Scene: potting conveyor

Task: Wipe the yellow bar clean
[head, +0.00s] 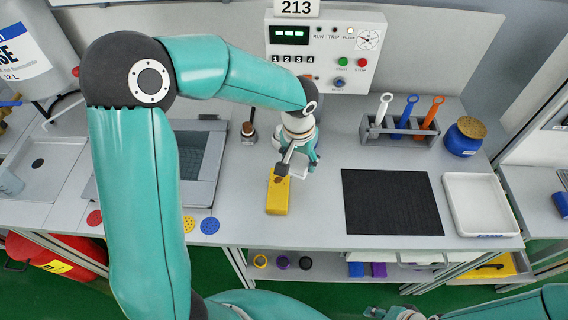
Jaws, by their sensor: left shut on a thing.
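The yellow bar (278,197) lies lengthwise on the grey bench, left of the black mat. A brownish patch shows near its far end. My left gripper (291,166) is over the bar's far end, with a dark finger close to or touching it. It is shut on a small white thing (299,166), partly hidden by the gripper, and I cannot tell exactly what this is. My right gripper (385,313) is at the bottom edge, below the bench front and partly cut off; its jaws are unclear.
A black mat (392,202) and a white tray (480,204) lie right. A rack (400,130) of colour-handled tools and a blue pot (464,137) stand behind. A small brush-like item (249,133) and a sink (198,165) are left. Coloured discs (210,226) mark the front edge.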

